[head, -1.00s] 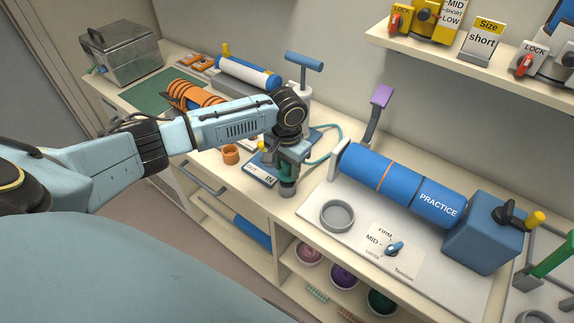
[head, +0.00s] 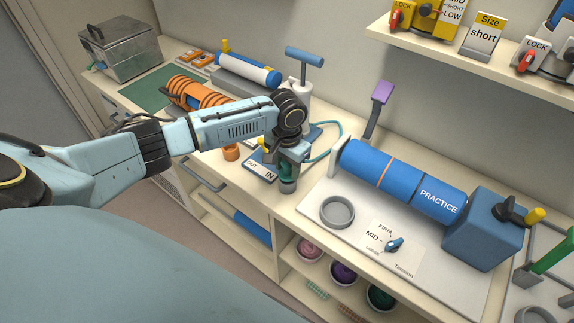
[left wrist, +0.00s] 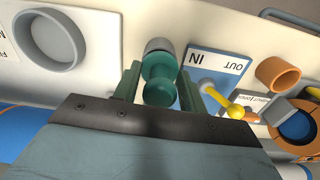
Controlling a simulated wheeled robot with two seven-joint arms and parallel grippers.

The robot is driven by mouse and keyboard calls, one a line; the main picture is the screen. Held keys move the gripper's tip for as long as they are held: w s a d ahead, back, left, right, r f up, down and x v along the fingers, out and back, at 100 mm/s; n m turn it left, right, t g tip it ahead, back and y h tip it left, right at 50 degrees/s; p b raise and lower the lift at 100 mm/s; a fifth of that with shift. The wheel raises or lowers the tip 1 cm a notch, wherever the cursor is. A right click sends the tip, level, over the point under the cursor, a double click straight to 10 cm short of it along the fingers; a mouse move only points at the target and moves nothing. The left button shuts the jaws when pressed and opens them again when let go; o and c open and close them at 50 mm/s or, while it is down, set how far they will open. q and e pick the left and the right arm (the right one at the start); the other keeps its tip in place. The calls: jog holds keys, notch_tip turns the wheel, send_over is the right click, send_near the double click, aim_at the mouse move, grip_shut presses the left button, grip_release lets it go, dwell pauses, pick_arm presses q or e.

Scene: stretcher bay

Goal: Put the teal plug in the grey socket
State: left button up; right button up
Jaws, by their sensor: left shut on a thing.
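The teal plug (left wrist: 160,72) is between the fingers of my left gripper (left wrist: 159,88), which is shut on it. In the head view the left gripper (head: 289,160) points down at the counter's front edge, and the plug shows only in part. The grey socket (left wrist: 159,46) is at the plug's far end in the left wrist view, lined up with it. In the head view the socket (head: 288,186) is right below the gripper. I cannot tell how deep the plug sits in it. My right gripper is not in view.
An IN/OUT board (head: 260,171) with a yellow-knobbed lever (left wrist: 234,110) is beside the gripper. An orange ring (head: 231,153) stands left of it. To the right are a grey ring (head: 337,213) and a blue PRACTICE cylinder (head: 410,187) on a white board. A blue-handled pump (head: 304,58) stands behind.

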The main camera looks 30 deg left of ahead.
pick_arm(q)
jog(key=shift+f, duration=0.55)
jog(key=o, duration=1.2)
jog(key=shift+c, duration=0.2)
jog(key=shift+r, duration=0.1)
